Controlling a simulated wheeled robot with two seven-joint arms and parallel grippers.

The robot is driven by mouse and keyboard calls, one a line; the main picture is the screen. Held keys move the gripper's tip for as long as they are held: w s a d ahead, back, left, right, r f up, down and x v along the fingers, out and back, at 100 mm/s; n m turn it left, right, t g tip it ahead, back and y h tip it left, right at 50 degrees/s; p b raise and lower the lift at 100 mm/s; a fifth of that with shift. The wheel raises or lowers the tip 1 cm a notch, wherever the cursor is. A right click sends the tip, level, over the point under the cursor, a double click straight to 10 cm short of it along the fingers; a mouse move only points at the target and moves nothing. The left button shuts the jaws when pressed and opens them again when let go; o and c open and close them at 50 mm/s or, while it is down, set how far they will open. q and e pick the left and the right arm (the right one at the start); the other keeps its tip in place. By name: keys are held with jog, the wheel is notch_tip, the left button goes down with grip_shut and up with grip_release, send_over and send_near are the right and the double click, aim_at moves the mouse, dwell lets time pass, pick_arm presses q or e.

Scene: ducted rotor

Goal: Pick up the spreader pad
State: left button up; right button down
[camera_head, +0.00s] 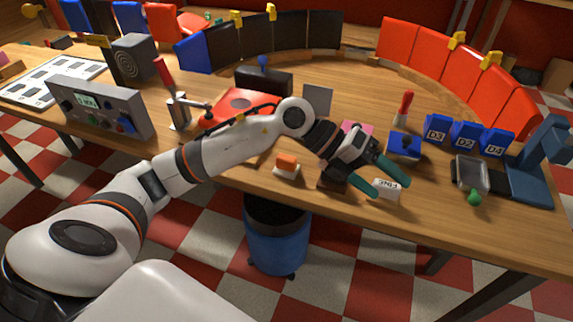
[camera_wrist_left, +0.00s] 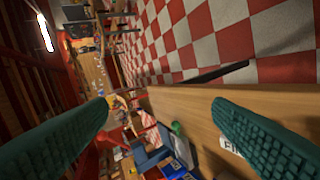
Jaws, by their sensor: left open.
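No label marks a spreader pad, and I cannot tell which piece it is. Candidates in the head view are a small orange block on a white base (camera_head: 287,164) near the front table edge and a pink piece (camera_head: 357,128) behind my left wrist. My left gripper (camera_head: 394,189) is open, its teal fingers spread over the table's front edge. A white block marked FINE (camera_head: 387,187) shows between the fingers, and partly beside the right finger in the wrist view (camera_wrist_left: 232,147). I see nothing held. My right gripper is not in view.
Nearby stand a blue block (camera_head: 404,146), blue bins marked D3 (camera_head: 436,131), D2 and D4, a grey tray (camera_head: 470,173) and a blue stand (camera_head: 538,165). A red-handled tool (camera_head: 404,106) stands behind. A blue bucket (camera_head: 275,245) is below the front edge.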

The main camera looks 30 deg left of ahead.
pick_arm(q)
jog(key=w+a+f+y, duration=0.1)
jog(key=w+a+y, duration=0.1)
jog(key=a+y, duration=0.3)
jog(key=w+a+f+y, duration=0.1)
jog(key=a+f+y, duration=0.1)
jog(key=a, duration=0.5)
jog(key=n+y, duration=0.3)
jog(key=y, duration=0.2)
send_near(286, 157)
jog(key=shift+g+y, duration=0.3)
jog(key=f+p, duration=0.1)
jog(key=f, duration=0.3)
jog(key=shift+w+f, duration=0.35)
jog(key=shift+f, duration=0.75)
jog(key=f, duration=0.2)
jog(key=w+f+p, duration=0.1)
jog(key=f, duration=0.1)
jog(key=shift+d+f, duration=0.1)
jog(key=shift+f, duration=0.05)
jog(key=shift+c, duration=0.2)
